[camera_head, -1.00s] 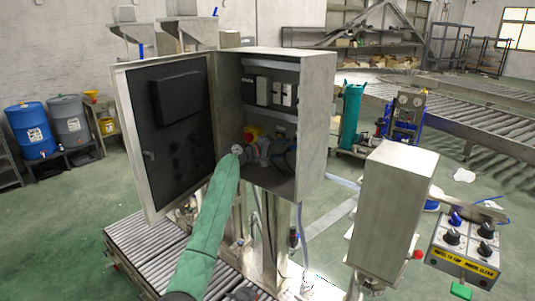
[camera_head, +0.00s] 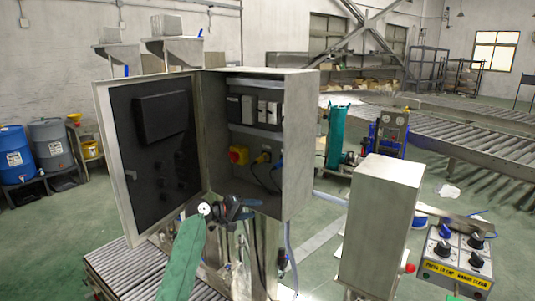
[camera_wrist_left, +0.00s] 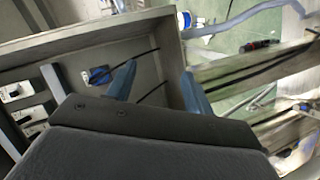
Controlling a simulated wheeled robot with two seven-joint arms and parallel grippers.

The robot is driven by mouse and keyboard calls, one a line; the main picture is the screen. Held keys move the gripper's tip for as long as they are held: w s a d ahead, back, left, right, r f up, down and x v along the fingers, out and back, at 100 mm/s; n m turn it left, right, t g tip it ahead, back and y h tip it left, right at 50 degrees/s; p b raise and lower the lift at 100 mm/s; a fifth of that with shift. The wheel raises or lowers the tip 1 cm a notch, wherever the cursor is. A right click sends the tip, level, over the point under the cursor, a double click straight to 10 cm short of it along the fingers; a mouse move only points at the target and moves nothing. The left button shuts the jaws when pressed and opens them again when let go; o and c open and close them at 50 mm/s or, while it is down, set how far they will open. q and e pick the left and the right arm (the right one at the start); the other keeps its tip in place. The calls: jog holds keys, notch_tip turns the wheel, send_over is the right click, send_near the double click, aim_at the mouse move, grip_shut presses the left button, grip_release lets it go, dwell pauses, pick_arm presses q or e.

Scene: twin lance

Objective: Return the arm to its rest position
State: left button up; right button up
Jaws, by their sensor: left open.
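My left arm in its green sleeve reaches up from the bottom of the head view. My left gripper (camera_head: 236,208) is at the lower front edge of the open grey cabinet (camera_head: 300,150), in front of its opening. In the left wrist view its two blue-grey fingers (camera_wrist_left: 158,80) stand apart with nothing between them. My right gripper is not in view.
The cabinet door (camera_head: 150,150) hangs open on the left. Inside are a yellow block with a red knob (camera_head: 239,155) and a yellow plug (camera_head: 263,158). A grey box (camera_head: 380,220) and a control box with knobs (camera_head: 458,255) stand to the right. A roller conveyor (camera_head: 120,275) lies below.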

pick_arm(q)
jog(key=s+a+f+m+g+y, duration=0.1)
jog(key=s+a+f+y, duration=0.2)
jog(key=s+f, duration=1)
jog(key=s+a+f+m+g+y, duration=0.1)
jog(key=s+a+f+m+y, duration=0.15)
jog(key=s+f, duration=1.1)
jog(key=s+a+m+g+y, duration=0.1)
jog(key=s+a+y, duration=0.3)
jog(key=s, duration=1.2)
jog(key=s+a+g+y, duration=0.25)
jog(key=s+a, duration=0.35)
jog(key=s, duration=1)
jog(key=s+d+x, duration=0.1)
jog(key=s+x, duration=0.1)
jog(key=x, duration=1)
jog(key=s+d+f+x, duration=0.1)
jog(key=s+x, duration=0.1)
jog(key=x, duration=1)
jog(key=s+f, duration=0.3)
jog(key=f, duration=0.8)
jog(key=s+f, duration=0.4)
jog(key=f, duration=0.7)
jog(key=shift+s+d+f+g, duration=0.2)
jog(key=shift+s+f+g, duration=0.1)
jog(key=shift+g, duration=0.15)
jog(key=shift+r, duration=0.1)
